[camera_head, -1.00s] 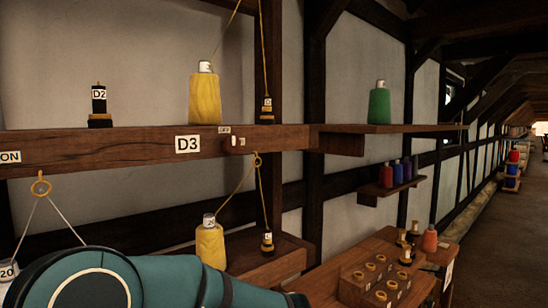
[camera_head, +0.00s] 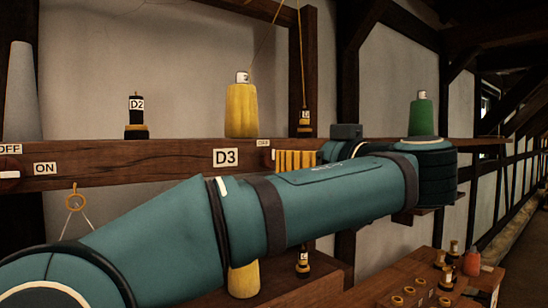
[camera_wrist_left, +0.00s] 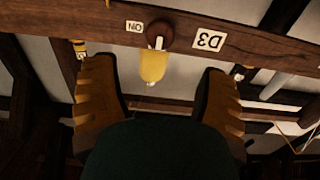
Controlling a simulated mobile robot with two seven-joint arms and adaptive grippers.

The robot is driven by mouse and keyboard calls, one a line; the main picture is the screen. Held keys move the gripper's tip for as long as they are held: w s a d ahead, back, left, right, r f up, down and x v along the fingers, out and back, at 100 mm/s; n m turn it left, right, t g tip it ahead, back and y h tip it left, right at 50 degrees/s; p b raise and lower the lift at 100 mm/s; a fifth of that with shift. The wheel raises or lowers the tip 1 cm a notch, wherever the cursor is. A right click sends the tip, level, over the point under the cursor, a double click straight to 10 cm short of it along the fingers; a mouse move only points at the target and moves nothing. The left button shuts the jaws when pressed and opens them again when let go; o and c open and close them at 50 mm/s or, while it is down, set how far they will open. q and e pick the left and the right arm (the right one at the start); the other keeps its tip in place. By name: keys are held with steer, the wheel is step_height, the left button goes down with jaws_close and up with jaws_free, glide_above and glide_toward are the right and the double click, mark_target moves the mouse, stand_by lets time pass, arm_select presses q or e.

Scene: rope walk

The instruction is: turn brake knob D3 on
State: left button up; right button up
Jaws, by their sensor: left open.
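The D3 label (camera_head: 227,158) is on the dark wooden beam, with an OFF label (camera_head: 263,143) to its right. The knob beside it is hidden behind my left gripper (camera_head: 280,160) in the head view. The wrist view is upside down. There the round brown D3 knob (camera_wrist_left: 160,34) shows between the open fingers of my left gripper (camera_wrist_left: 160,80), a little beyond them. The knob's white mark points toward the picture's bottom, not sideways toward the ON label (camera_wrist_left: 134,27). The fingers appear apart from the knob. My right gripper is not in view.
A yellow spool (camera_head: 241,110) and a small dark bobbin (camera_head: 305,122) stand on the beam near D3. A black D2 post (camera_head: 136,115) stands left, a green spool (camera_head: 421,115) right. A bench with small bobbins (camera_head: 420,290) is below right.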

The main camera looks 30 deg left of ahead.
mark_target(273, 157)
arm_select(q)
steer(key=x, duration=1)
steer(key=shift+d, duration=0.1)
steer(key=c, duration=1.2)
